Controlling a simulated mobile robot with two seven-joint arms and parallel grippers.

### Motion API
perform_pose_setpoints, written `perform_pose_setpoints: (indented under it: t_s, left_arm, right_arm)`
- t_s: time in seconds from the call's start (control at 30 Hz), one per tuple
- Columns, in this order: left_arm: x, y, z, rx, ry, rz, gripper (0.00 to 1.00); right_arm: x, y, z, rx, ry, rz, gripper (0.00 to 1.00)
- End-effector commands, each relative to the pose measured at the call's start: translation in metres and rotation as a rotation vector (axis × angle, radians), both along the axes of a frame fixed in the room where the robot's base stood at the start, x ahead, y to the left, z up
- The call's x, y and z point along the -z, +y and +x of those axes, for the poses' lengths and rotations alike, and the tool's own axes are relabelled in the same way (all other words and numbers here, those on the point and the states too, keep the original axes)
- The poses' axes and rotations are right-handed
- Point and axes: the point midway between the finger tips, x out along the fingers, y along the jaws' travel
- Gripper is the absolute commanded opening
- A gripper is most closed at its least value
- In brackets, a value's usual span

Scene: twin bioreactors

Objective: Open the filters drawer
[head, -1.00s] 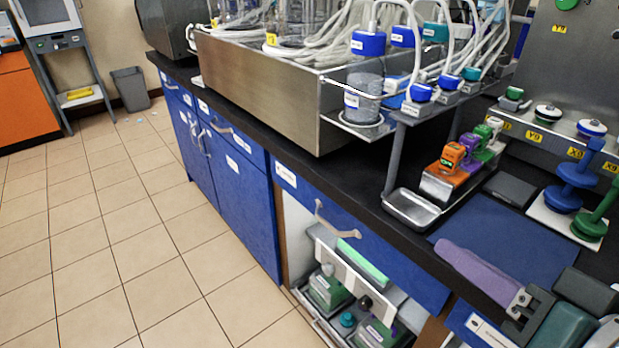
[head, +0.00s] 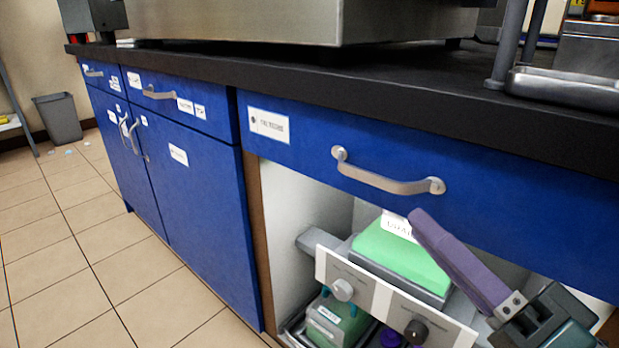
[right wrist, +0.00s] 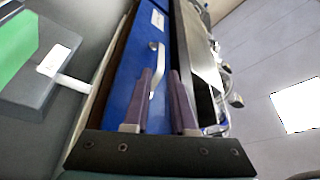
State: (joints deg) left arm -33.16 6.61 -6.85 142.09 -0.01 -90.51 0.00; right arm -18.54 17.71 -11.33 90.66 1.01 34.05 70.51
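A blue drawer front (head: 300,138) with a white label (head: 268,125), its print too blurred to read surely, sits shut under the black worktop. Its pale metal handle (head: 385,180) runs across the front. My right gripper (head: 415,217) has purple fingers and is just below the handle's right part, pointing up and left. In the right wrist view the two fingers (right wrist: 161,73) are apart with nothing gripped. The handle (right wrist: 157,68) shows beyond them, in line with the gap. Whether a finger touches it is unclear. My left gripper is out of view.
Below the drawer an open bay holds a device with a green top (head: 400,255) and a white knobbed panel (head: 375,295), close to my right gripper. Other blue drawers and doors (head: 195,175) stand left. A metal tray (head: 565,90) is on the worktop.

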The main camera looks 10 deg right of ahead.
Motion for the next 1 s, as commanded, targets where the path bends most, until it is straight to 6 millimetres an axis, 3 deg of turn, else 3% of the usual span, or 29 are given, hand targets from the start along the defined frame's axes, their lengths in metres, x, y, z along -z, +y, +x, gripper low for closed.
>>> perform_pose_setpoints:
  t_s: [0.3,0.5,0.87,1.0]
  left_arm:
    - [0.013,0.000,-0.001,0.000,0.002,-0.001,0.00]
    - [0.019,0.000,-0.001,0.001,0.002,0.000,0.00]
    - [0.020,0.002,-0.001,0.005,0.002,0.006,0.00]
    - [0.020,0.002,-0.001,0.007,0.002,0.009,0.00]
  right_arm:
    - [-0.013,0.019,0.054,0.001,-0.006,-0.001,0.25]
    - [-0.019,0.027,0.079,0.001,-0.002,-0.001,0.25]
    - [-0.021,0.030,0.086,0.001,0.000,-0.002,0.25]
    - [-0.021,0.030,0.086,0.001,0.000,-0.002,0.11]
